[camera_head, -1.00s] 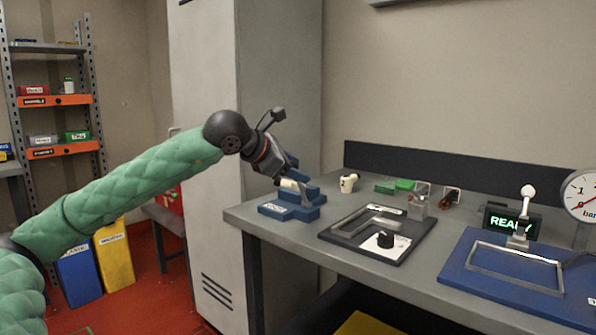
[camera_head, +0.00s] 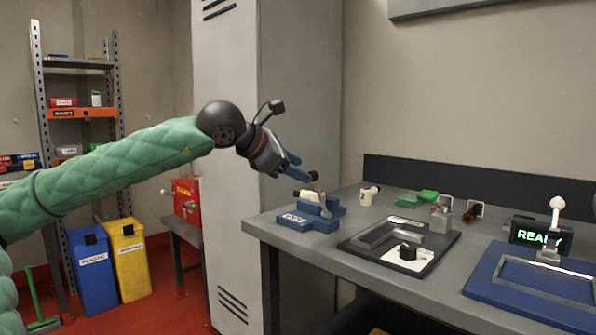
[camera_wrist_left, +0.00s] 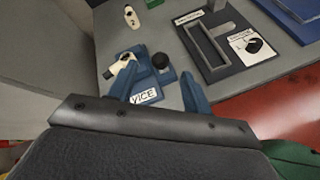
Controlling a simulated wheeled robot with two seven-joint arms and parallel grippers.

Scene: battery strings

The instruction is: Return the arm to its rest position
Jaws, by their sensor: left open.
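My left arm comes in from the left in the head view. Its gripper (camera_head: 303,170) is above and a little left of the blue vice (camera_head: 318,219) on the bench. The gripper is open, with nothing between its fingers. In the left wrist view my two blue fingers (camera_wrist_left: 163,92) stand apart, with the vice (camera_wrist_left: 150,78) beyond them. A cream cylindrical piece (camera_head: 305,195) sits in the vice; it also shows in the wrist view (camera_wrist_left: 122,70). My right gripper is not in view.
The grey bench (camera_head: 290,240) holds a cream cup-like piece (camera_head: 369,195), green blocks (camera_head: 418,198), a dark tray (camera_head: 357,246) with a frame and black knob, a blue board (camera_head: 490,290) and a READY display (camera_head: 540,236). A tall grey cabinet (camera_head: 225,130) stands behind my arm.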

